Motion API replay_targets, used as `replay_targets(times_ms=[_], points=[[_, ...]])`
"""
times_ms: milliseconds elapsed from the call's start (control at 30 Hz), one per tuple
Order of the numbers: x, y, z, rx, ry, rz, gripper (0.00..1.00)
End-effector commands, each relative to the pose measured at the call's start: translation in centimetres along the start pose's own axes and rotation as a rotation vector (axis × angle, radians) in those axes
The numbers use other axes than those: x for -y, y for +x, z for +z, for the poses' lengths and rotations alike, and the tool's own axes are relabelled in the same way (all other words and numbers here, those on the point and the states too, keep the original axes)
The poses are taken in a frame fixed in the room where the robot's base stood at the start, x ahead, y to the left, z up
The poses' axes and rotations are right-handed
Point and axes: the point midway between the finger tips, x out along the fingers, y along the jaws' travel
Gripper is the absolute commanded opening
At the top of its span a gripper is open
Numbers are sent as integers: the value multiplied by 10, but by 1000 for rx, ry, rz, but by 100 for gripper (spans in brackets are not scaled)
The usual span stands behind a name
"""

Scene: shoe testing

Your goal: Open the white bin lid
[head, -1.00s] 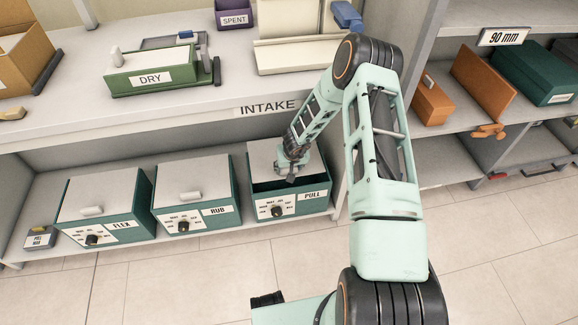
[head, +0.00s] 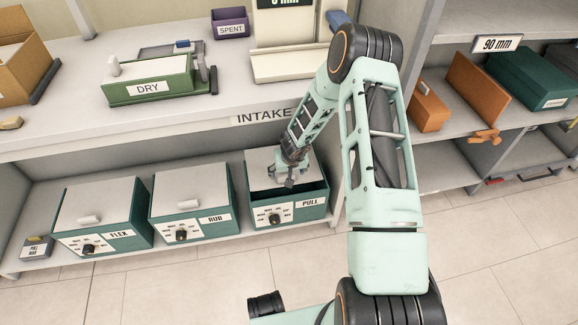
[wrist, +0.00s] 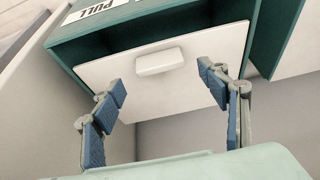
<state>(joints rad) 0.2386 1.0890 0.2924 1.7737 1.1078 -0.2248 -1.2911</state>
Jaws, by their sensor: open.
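A white lid (head: 262,160) with a white block handle belongs to the teal box labelled PULL on the lower shelf. The lid sits back from the box's front wall, leaving a dark gap into the box (head: 262,210). In the wrist view the lid (wrist: 215,45) is a tilted white panel, with its handle (wrist: 160,61) near the middle. My gripper (head: 287,181) is over the PULL box. In the wrist view my gripper (wrist: 161,82) is open, its blue-padded fingers spread to either side of the handle. They look empty; contact with the lid cannot be told.
The RUB box (head: 192,210) and FLEX box (head: 105,218) stand to the left, with white lids down. The INTAKE counter (head: 215,128) overhangs the shelf. A shelf upright (head: 342,190) is close on the right. The floor in front (head: 190,280) is clear.

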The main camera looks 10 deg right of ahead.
Motion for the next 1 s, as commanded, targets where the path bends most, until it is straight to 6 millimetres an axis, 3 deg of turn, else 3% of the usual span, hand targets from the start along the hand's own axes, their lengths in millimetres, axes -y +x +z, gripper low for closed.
replay_targets(times_ms=[200,500,967,1000], points=[[0,-38,-1,-3,-2,1,68],[0,-74,0,-1,-1,1,68],[0,-82,0,0,1,0,68],[0,-82,1,1,2,0,64]])
